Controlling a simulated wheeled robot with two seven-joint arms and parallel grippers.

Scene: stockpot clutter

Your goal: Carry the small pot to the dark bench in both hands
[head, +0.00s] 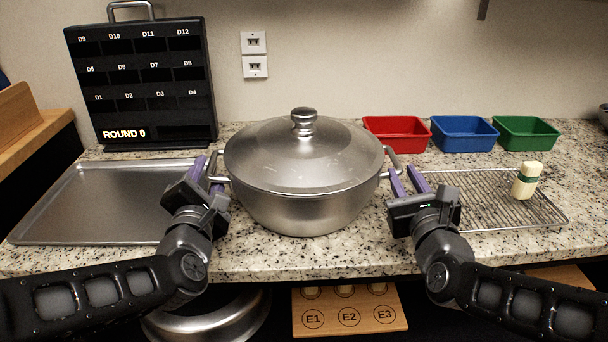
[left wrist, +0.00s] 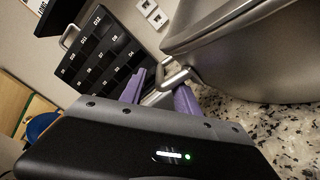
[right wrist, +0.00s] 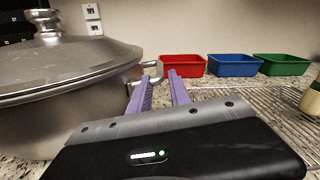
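A silver lidded pot (head: 302,180) stands upright on the granite counter, with a loop handle on each side. My left gripper (head: 207,168) is at its left handle (head: 215,180). In the left wrist view that handle (left wrist: 176,78) runs between my spread purple fingers (left wrist: 162,88). My right gripper (head: 408,180) is by the right handle (head: 393,160), its fingers apart and pointing at it. In the right wrist view this handle (right wrist: 150,72) is just beyond the fingertips (right wrist: 160,78). I cannot make out a dark bench for certain.
A metal tray (head: 75,215) lies left of the pot. A wire rack (head: 500,210) with a cream bottle (head: 526,181) lies right. Red (head: 396,133), blue (head: 464,134) and green (head: 526,133) bins stand behind. A black labelled board (head: 143,85) stands back left.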

